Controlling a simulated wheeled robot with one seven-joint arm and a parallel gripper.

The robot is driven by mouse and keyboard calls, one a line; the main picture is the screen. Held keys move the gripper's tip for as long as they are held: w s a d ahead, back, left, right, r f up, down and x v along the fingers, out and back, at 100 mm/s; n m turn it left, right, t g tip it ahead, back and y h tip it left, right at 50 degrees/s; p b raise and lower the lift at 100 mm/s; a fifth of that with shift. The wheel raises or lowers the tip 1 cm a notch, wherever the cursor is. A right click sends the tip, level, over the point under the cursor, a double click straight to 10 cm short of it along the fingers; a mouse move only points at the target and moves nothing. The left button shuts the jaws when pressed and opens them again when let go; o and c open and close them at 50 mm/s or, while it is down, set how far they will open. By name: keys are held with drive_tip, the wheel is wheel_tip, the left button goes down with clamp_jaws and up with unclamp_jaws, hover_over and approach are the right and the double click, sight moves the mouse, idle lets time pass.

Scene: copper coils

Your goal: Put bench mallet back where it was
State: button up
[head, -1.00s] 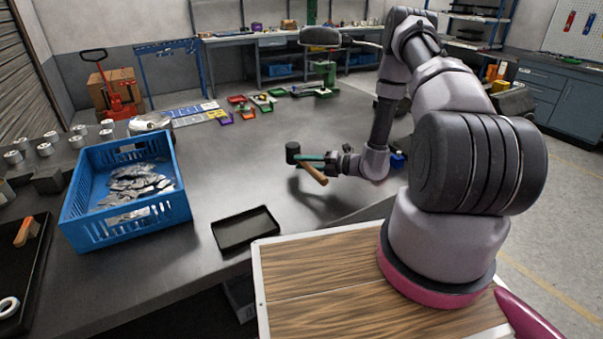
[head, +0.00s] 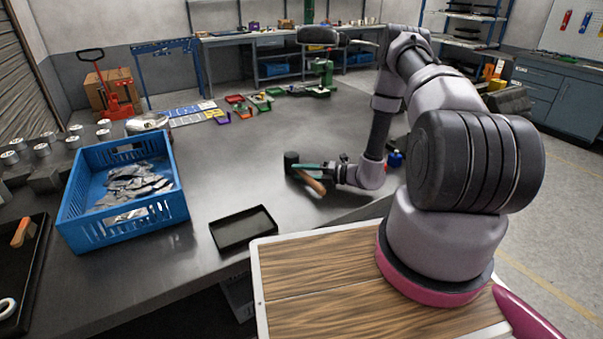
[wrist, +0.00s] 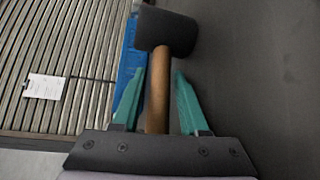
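The bench mallet (head: 309,180) has a black head and a wooden handle. In the head view it is over the grey table right of the middle, tilted, with its head to the left and its handle end toward me.
A blue crate (head: 82,222) with grey metal scraps stands at left. A black shallow tray (head: 243,246) lies near the front edge. Small coloured trays (head: 235,99) and a green press (head: 320,80) are farther back. The table around the mallet is clear.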

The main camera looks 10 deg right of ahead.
drive_tip(key=shift+r, duration=0.2)
drive_tip(key=v, duration=1.2)
drive_tip(key=shift+f, duration=0.1)
drive_tip(key=s+a+r+n+g+h, duration=0.1)
drive_tip(key=s+a+r+n+g, duration=0.15)
drive_tip(key=r+n, duration=0.55)
drive_tip(key=s+a+r+n+g+h, duration=0.1)
drive_tip(key=a+r+n+g, duration=0.3)
drive_tip(key=r, duration=0.7)
drive_tip(key=s+r+n+g+h, duration=0.2)
drive_tip(key=r+n, duration=0.6)
drive_tip(key=r, duration=0.1)
drive_tip(key=s+d+r+n+t+h, duration=0.2)
drive_tip(key=s+r+n+t+h, duration=0.5)
drive_tip(key=s+r+n, duration=0.9)
wheel_tip(320, 180, up, 3)
drive_tip(key=shift+s+r+h, duration=0.15)
drive_tip(key=shift+s+h, duration=0.2)
drive_tip(key=shift+h, duration=0.25)
drive_tip(key=shift+d+t, duration=0.1)
drive_tip(key=shift+t, duration=0.15)
